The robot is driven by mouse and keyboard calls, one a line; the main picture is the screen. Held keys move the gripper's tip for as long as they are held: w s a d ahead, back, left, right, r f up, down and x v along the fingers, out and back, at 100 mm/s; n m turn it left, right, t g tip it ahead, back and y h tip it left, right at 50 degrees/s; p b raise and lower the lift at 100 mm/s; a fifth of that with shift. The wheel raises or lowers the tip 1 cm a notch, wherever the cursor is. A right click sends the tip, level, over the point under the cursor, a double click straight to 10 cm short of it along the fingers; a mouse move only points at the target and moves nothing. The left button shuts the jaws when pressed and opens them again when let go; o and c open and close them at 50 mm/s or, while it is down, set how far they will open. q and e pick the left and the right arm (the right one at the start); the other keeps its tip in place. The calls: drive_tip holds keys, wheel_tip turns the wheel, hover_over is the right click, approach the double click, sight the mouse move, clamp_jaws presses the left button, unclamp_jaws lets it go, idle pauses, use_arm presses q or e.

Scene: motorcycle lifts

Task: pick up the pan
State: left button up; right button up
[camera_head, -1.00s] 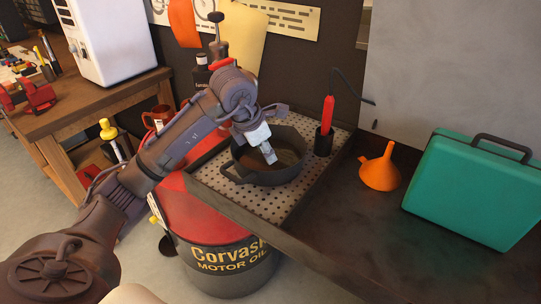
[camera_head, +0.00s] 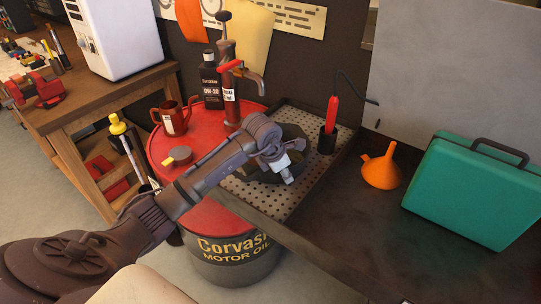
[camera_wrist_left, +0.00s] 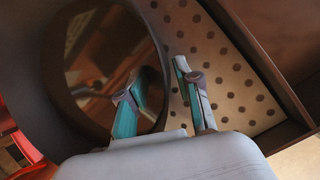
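The dark pan (camera_head: 294,133) sits on the perforated drain tray (camera_head: 238,192) on the bench. It is partly hidden behind my left gripper (camera_head: 291,175). In the left wrist view the pan (camera_wrist_left: 58,75) fills the left side, with a shiny inside. My left gripper (camera_wrist_left: 163,97) is open there, with one finger over the pan's inside and the other over the perforated surface outside it. The rim lies between the fingers. I cannot tell whether either finger touches it. My right gripper is not in view.
A red oil drum (camera_head: 208,217) stands left of the tray, with a red jug (camera_head: 173,118), a dark bottle (camera_head: 211,82) and a pump on top. A red-handled tool (camera_head: 330,115), an orange funnel (camera_head: 381,168) and a green case (camera_head: 472,190) are to the right.

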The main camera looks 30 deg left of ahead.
use_arm(q)
clamp_jaws()
drive_tip(key=shift+r, duration=0.1)
idle(0.4)
drive_tip(key=shift+r, duration=0.2)
